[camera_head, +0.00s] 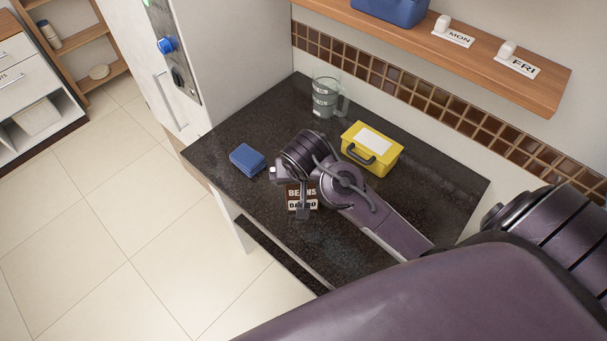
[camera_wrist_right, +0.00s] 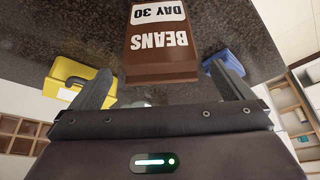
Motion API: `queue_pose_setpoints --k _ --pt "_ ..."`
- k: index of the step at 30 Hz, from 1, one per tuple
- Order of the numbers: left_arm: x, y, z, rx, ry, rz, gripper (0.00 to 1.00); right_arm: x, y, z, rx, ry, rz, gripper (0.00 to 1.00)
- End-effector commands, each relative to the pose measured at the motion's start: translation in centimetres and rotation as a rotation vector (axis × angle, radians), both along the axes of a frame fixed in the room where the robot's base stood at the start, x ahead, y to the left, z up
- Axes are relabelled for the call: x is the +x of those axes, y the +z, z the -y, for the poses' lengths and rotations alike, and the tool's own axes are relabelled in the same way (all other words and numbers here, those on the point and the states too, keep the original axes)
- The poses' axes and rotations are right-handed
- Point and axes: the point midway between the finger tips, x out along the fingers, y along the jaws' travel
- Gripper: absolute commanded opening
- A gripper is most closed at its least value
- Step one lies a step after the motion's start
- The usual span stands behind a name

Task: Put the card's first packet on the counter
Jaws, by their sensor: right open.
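A brown packet with a white label reading BEANS DAY 30 (camera_head: 295,193) is on the dark counter (camera_head: 420,190), partly hidden behind my right gripper (camera_head: 303,211). In the right wrist view the packet (camera_wrist_right: 157,45) appears upside down, just ahead of and between the two fingers of the right gripper (camera_wrist_right: 161,78). The fingers are spread apart, and a gap shows on either side of the packet. I cannot tell whether the packet stands or lies. No card can be made out. My left gripper is not in view.
A blue block-like item (camera_head: 248,160) lies left of the packet. A yellow box with a handle (camera_head: 372,148) and a clear measuring jug (camera_head: 326,92) stand behind. A wooden shelf (camera_head: 480,60) with MON and FRI labels hangs above. The counter's right part is partly covered by my arm.

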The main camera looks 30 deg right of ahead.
Motion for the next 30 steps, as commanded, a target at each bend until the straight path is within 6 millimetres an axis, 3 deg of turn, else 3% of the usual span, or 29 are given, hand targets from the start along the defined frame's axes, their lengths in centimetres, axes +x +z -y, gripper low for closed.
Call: queue_pose_setpoints --k 6,12,30 --pt "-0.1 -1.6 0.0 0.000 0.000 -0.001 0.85 -1.4 3.8 -0.7 0.001 0.000 0.005 1.00" --pt "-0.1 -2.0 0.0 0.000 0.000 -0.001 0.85 -2.1 5.8 -1.1 0.001 -0.001 0.001 1.00" --pt "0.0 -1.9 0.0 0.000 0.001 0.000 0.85 -2.3 6.1 -1.1 0.000 0.000 -0.001 1.00"
